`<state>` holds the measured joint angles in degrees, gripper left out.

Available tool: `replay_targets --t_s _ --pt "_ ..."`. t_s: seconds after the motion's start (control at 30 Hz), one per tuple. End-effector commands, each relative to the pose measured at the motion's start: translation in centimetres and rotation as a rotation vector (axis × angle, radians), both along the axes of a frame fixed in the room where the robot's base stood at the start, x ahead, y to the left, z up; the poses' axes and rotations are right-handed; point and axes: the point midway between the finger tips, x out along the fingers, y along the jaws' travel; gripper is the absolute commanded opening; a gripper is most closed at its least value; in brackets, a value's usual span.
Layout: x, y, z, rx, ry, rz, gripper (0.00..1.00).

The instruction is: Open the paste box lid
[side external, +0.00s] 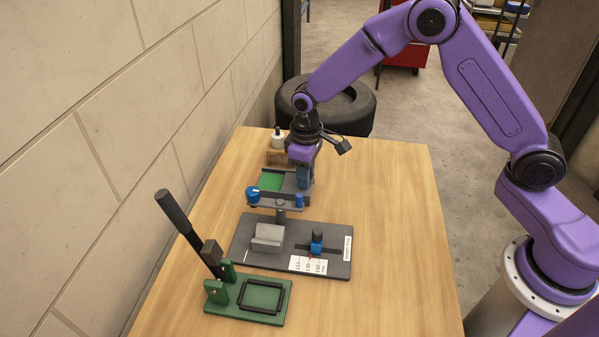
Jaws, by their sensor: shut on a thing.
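The paste box (271,181) looks like a grey-framed tray with a bright green inside, on the table beyond the dark gauge board. My gripper (304,184) points down at its right side, with the fingers low against the box. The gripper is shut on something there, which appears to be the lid. The lid itself is mostly hidden by the fingers, so its exact angle cannot be told. The green inside shows to the left of the gripper.
A crossbar with a blue knob (253,194) stands just in front of the box. The dark gauge board (272,260) and a green lever press (262,298) are nearer. A small bottle (278,138) is behind. A wall runs along the left; the table's right side (390,240) is clear.

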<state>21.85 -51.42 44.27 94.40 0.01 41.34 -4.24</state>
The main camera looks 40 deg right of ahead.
Motion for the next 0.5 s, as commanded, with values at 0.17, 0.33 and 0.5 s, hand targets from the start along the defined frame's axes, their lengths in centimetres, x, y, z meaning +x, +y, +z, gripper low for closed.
replay_targets --t_s 0.17,0.33,0.5 --pt "0.03 0.03 0.06 0.0 0.0 0.0 0.0" --pt "0.04 0.04 0.06 0.0 0.0 0.0 0.51" --pt "0.04 0.04 0.03 0.0 0.0 0.0 0.51"
